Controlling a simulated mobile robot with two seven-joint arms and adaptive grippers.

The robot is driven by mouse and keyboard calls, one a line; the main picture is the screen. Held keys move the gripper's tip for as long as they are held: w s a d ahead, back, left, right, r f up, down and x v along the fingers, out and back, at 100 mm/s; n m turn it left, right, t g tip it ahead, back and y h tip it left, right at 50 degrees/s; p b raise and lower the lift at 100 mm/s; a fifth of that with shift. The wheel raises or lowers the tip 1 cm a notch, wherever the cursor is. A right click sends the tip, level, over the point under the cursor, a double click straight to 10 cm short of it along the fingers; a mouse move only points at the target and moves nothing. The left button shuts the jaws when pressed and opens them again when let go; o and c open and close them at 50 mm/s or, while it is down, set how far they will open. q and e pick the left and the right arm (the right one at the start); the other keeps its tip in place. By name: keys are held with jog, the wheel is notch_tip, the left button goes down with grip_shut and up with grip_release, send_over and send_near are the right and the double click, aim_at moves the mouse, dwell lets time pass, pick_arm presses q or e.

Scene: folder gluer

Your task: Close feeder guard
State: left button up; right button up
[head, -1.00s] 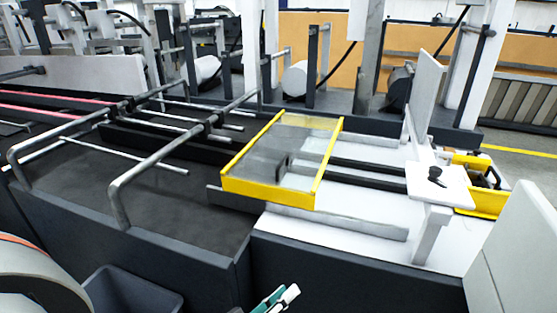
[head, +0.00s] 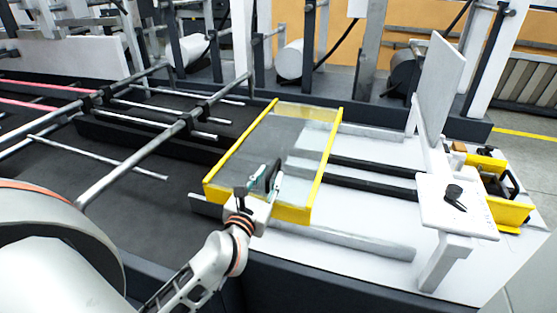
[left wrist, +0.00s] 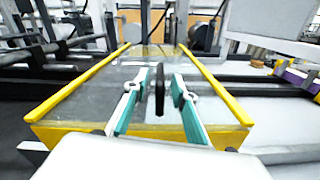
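The feeder guard is a clear panel in a yellow frame (head: 322,165), lying over the machine bed in the middle of the head view. It also fills the middle of the left wrist view, where its yellow frame shows on the left side (left wrist: 85,86). A black upright handle (left wrist: 159,90) stands on the panel near its front bar. My left gripper (head: 265,181) is over the front bar. In the left wrist view its teal fingers (left wrist: 160,97) are apart, one on each side of the handle, with gaps visible. My right gripper is not in view.
Metal rods (head: 137,154) cross the dark bed left of the guard. A white stand (head: 458,213) with a black knob rises to the right, with a yellow bracket (head: 503,213) beside it. A grey rail (head: 345,240) runs in front of the guard.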

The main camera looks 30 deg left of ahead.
aim_at(277, 162)
pick_arm(q)
jog(key=x, duration=0.7)
jog(key=shift+r+p, duration=0.1)
jog(key=shift+p, duration=0.2)
grip_shut()
